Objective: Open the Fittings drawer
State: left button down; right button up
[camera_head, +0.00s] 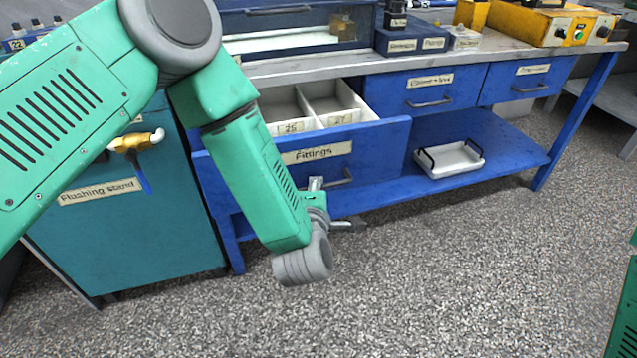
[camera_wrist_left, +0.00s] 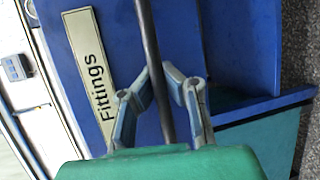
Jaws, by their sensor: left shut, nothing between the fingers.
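The Fittings drawer (camera_head: 375,150) is blue with a cream label and stands pulled out from the workbench. Open-topped bins labelled 25 and 27 show inside it. Its dark bar handle (camera_head: 340,178) is on the front, partly hidden by my left arm. In the left wrist view the handle (camera_wrist_left: 150,40) runs past the fingertips, beside the Fittings label (camera_wrist_left: 90,65). My left gripper (camera_wrist_left: 167,74) is shut with its tips at the bar, not holding it; its exact contact is unclear. In the head view my wrist mostly hides the gripper. My right gripper is not in view.
Two shut blue drawers (camera_head: 425,90) are to the right under the benchtop. A white tray (camera_head: 448,160) with dark handles rests on the lower shelf. The teal Flushing stand (camera_head: 130,240) is at left. The speckled floor in front is clear.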

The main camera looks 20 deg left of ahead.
pick_arm(q)
jog(key=shift+s+d, duration=0.1)
jog(key=c, duration=2.2)
grip_release()
jog(key=o, duration=0.6)
jog(key=v, duration=1.1)
jog(key=shift+s, duration=0.4)
jog(key=shift+d, duration=0.15)
